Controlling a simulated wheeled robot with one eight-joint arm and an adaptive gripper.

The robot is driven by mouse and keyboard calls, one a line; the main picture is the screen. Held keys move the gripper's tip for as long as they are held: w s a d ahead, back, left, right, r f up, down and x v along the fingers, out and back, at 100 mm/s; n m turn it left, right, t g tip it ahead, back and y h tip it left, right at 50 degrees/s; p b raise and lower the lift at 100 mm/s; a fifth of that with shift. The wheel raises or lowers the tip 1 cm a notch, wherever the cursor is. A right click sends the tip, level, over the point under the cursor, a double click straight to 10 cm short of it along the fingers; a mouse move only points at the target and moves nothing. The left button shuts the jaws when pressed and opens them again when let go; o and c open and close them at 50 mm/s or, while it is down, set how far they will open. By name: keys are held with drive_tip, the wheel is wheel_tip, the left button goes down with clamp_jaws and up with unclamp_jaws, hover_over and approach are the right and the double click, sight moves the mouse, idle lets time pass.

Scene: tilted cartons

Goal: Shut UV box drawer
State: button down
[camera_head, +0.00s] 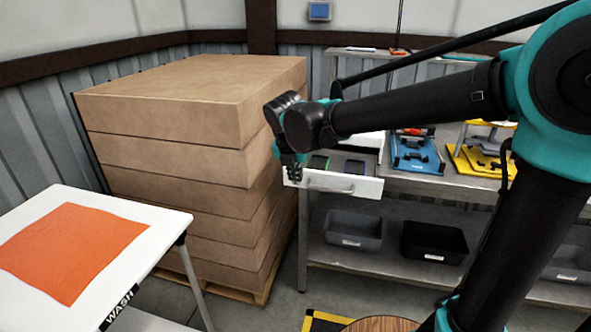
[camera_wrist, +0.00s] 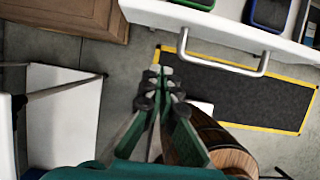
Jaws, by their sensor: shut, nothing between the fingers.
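The UV box drawer (camera_head: 367,188) has a white front with a bar handle (camera_head: 335,187) and stands pulled out toward the room. Two shallow trays, one green-rimmed (camera_head: 319,162) and one blue-rimmed (camera_head: 354,167), lie inside it. The white box (camera_head: 369,140) behind it is mostly hidden by my arm. My gripper (camera_head: 293,172) is at the left end of the drawer front; contact cannot be told there. In the wrist view my gripper (camera_wrist: 161,72) is shut and empty, below and left of the handle (camera_wrist: 236,71), apart from the drawer front (camera_wrist: 190,22).
A tall stack of cartons (camera_head: 165,150) stands close left of my gripper. A white table with an orange sheet (camera_head: 70,245) is at the left. The bench holds blue (camera_head: 416,155) and yellow fixtures; grey (camera_head: 353,230) and black bins (camera_head: 433,242) sit on its lower shelf.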

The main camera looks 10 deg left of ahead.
drive_tip(key=w+f, duration=0.3)
drive_tip(key=w, duration=0.2)
drive_tip(key=shift+w+f, duration=0.25)
drive_tip(key=shift+f, duration=0.15)
drive_tip(key=shift+d, duration=0.1)
